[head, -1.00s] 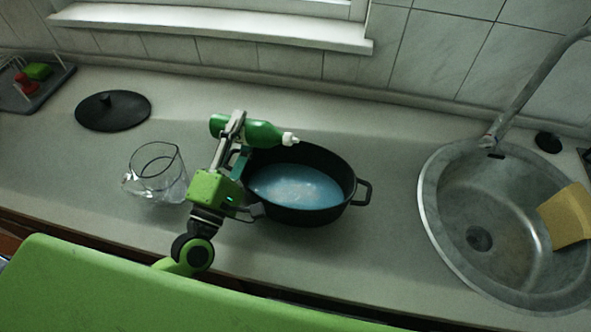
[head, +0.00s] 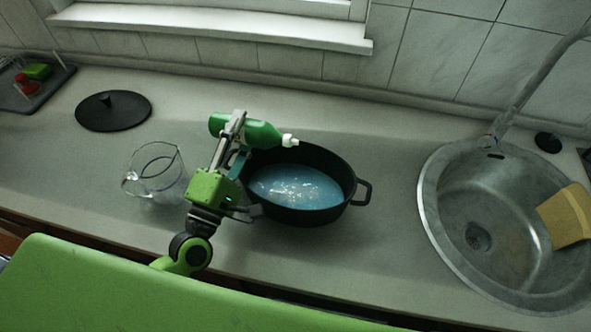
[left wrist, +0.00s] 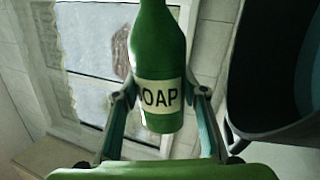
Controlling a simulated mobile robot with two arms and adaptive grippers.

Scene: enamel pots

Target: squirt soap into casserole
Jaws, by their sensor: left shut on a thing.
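The green soap bottle (head: 262,133) lies nearly level in the air, its white nozzle pointing right over the casserole. My left gripper (head: 237,126) is shut on the bottle. The left wrist view shows the bottle (left wrist: 157,50) with its label, partly readable as "OAP", between the two fingers of the gripper (left wrist: 165,93). The black casserole (head: 333,160) stands on the counter below and right of the gripper, holding bluish liquid (head: 295,187) with white specks on it. Its left side is partly hidden by my arm. My right gripper is not in view.
A clear glass jug (head: 155,172) stands left of my left arm. A black lid (head: 113,112) lies further back left, near a dark tray (head: 42,92) with small items. A round sink (head: 440,235) with a yellow cloth or sponge (head: 567,215) is at right.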

